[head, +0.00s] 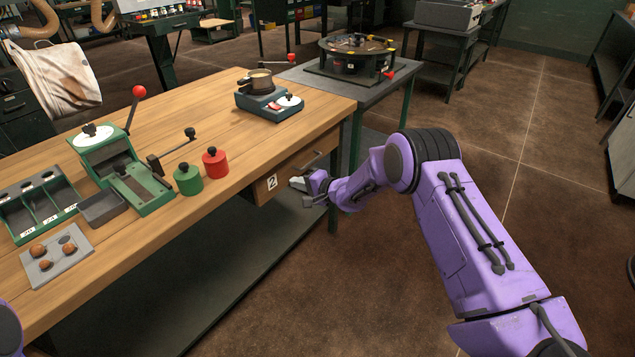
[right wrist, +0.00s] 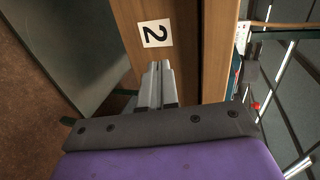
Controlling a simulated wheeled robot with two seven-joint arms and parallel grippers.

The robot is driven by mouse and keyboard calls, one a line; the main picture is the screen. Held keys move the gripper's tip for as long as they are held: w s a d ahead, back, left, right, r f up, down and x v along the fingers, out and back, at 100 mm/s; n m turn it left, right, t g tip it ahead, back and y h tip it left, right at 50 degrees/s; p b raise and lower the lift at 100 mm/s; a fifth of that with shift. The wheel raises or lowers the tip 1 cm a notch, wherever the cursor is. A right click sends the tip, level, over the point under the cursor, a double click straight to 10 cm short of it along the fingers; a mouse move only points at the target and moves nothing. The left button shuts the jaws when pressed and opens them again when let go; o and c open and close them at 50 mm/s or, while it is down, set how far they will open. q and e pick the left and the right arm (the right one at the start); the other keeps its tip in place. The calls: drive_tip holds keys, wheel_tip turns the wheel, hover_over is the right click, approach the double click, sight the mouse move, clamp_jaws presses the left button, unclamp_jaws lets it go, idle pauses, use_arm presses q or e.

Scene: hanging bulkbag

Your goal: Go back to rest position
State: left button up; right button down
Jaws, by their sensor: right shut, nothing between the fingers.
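My right arm is purple and reaches from the lower right of the head view toward the wooden workbench (head: 190,75). My right gripper (head: 298,183) is shut and empty at the front of the drawer (head: 295,170) marked 2. In the right wrist view its two fingers (right wrist: 157,88) lie together, just below the number label (right wrist: 155,33). I cannot tell whether they touch the drawer front. My left gripper is not in view; only a purple piece of mine shows at the lower left edge of the head view.
A round turntable (head: 355,55) stands behind.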

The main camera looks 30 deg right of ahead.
drive_tip(key=v, duration=0.7)
drive_tip(key=shift+d+f, duration=0.3)
drive_tip(key=s+a+f+n+g+h+p, duration=0.1)
drive_tip(key=s+f+n+g+h, duration=0.45)
drive_tip(key=s+f, duration=0.85)
drive_tip(key=s+f+g+h+p, duration=0.1)
drive_tip(key=s+g+h, duration=0.1)
drive_tip(key=s, duration=1.2)
drive_tip(key=s+a+f+g+h, duration=0.1)
drive_tip(key=s+f+g+h, duration=0.1)
drive_tip(key=s, duration=1.3)
drive_tip(key=shift+s+a+n+p, duration=0.15)
drive_tip(key=shift+n+p, duration=0.2)
